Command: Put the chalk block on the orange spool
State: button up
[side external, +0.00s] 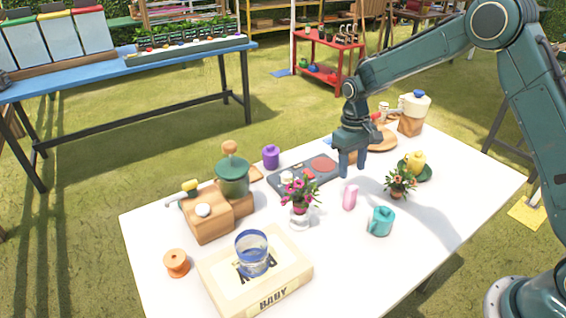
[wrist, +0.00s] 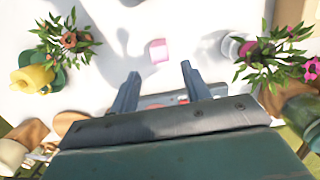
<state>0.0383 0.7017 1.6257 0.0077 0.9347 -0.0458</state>
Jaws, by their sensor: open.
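The chalk block appears to be the small pink upright block (side external: 350,197) on the white table. It also shows in the wrist view (wrist: 158,50), just beyond and between my fingertips. The orange spool (side external: 176,263) stands on the table at the near left, with nothing on it; it is not visible in the wrist view. My gripper (side external: 350,172) points down above the table, close to the pink block, and is open and empty. Its two fingers (wrist: 160,70) are spread apart in the wrist view.
Between block and spool stand a pink-flowered pot (side external: 299,200), a cream box (side external: 285,287) bearing a blue-rimmed glass (side external: 252,253), and a wooden box (side external: 208,217) by a green canister (side external: 232,178). A teal can (side external: 380,221) and orange-flowered plant (side external: 400,182) stand right of the block.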

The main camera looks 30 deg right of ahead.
jog(key=shift+w+r, duration=0.15)
jog(key=shift+r, duration=0.95)
jog(key=shift+r, duration=0.3)
jog(key=s+a+r+t, duration=0.1)
jog(key=s+r+t, duration=0.2)
jog(key=s+r, duration=1.15)
jog(key=s+r+t, duration=0.2)
jog(key=s, duration=0.5)
jog(key=s+a+r+t, duration=0.1)
jog(key=s+r, duration=0.1)
jog(key=s, duration=0.5)
jog(key=shift+s+r+t, duration=0.35)
jog(key=shift+t, duration=0.05)
jog(key=shift+o, duration=0.2)
jog(key=shift+s+f, duration=0.25)
jog(key=shift+s, duration=0.5)
jog(key=shift+o, duration=0.2)
